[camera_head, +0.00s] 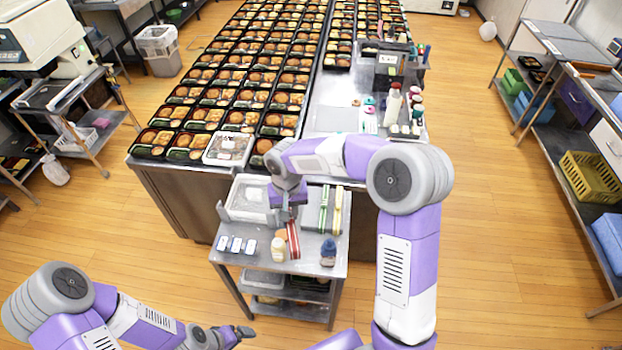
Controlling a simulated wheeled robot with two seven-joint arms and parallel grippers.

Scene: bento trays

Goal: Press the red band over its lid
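A red striped strip, likely the red band (294,241), lies on the small metal cart (233,258), near its middle. My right gripper (287,214) points down just above the far end of this strip. Its fingers are small and partly hidden by my wrist, so I cannot tell whether they are open or touch it. A clear, pale lid or tray (243,207) sits at the cart's far left. A bento with a clear lid (228,148) is at the near edge of the big table. My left gripper (241,333) is low at the bottom, away from the cart, its opening unclear.
Green and yellow strips (337,212) lie at the cart's right. A cream bottle (278,249), a dark blue object (328,250) and small white-blue items (236,244) stand near its front. Many filled bentos (241,119) cover the big table. The wooden floor is clear right of the cart.

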